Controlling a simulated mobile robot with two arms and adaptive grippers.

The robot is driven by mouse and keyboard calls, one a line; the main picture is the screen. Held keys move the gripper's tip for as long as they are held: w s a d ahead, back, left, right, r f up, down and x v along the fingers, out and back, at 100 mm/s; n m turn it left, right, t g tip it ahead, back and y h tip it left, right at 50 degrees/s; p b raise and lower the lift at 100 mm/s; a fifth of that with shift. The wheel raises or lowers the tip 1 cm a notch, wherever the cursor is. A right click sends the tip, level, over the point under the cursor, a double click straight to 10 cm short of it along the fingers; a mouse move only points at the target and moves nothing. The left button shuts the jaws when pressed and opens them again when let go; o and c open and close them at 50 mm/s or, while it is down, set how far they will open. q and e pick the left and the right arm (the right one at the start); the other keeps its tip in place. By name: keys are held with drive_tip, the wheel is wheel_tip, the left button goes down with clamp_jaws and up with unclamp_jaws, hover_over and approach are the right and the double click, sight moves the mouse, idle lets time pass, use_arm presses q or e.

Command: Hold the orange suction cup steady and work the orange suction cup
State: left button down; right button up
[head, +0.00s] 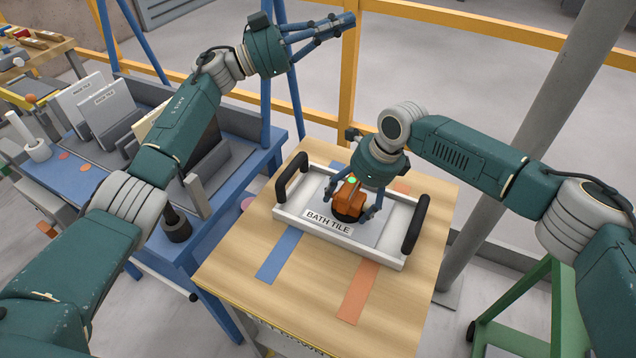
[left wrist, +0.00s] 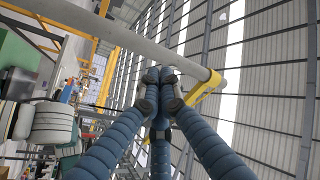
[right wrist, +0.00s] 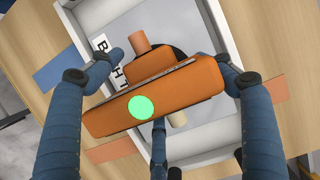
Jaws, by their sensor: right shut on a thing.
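The orange suction cup (head: 348,199) stands on the grey slab in the white tray labelled BATH TILE (head: 328,222). It has a black base and a bright green round spot on top. In the right wrist view the orange suction cup (right wrist: 190,90) fills the middle, with the green spot facing the camera. My right gripper (head: 357,205) points down over it, with blue fingers on either side, shut on it. My left gripper (head: 352,20) is raised high beyond the table, away from the cup. In the left wrist view its fingers (left wrist: 158,78) meet at the tips with nothing between them.
The tray has black handles (head: 415,222) at both ends. It sits on a wooden table (head: 225,262) with blue and orange strips. A blue bench (head: 90,190) with racked tiles stands at left. A grey post (head: 535,140) and green cart (head: 515,310) are at right.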

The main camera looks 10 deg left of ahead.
use_arm(q)
drive_tip(key=w+a+r+n+t+y, duration=0.65)
drive_tip(key=a+n+t, duration=0.3)
drive_tip(key=t, duration=0.25)
drive_tip(key=w+a+f+n+y, duration=0.4)
drive_tip(key=f+n+y, duration=0.2)
drive_tip(key=n+y, duration=0.25)
drive_tip(key=s+d+f+g+h, duration=0.1)
drive_tip(key=s+d+f+g, duration=0.15)
drive_tip(key=f, duration=0.35)
drive_tip(key=s+d+f+g, duration=0.1)
drive_tip(key=d+f+g, duration=0.15)
drive_tip(key=f, duration=0.35)
drive_tip(key=s+d+f+m+g+h, duration=0.2)
drive_tip(key=s+d+f+g, duration=0.15)
drive_tip(key=s, duration=0.25)
drive_tip(key=s+d+f+m+g+h, duration=0.2)
drive_tip(key=s+d+f+g, duration=0.15)
drive_tip(key=s, duration=0.25)
drive_tip(key=s+a+f+g+y, duration=0.2)
drive_tip(key=s+a+f+g, duration=0.3)
drive_tip(key=s+a+f, duration=0.2)
wheel_tip(320, 180, down, 2)
drive_tip(key=shift+s+a+y, duration=0.15)
drive_tip(key=shift+s+y, duration=0.15)
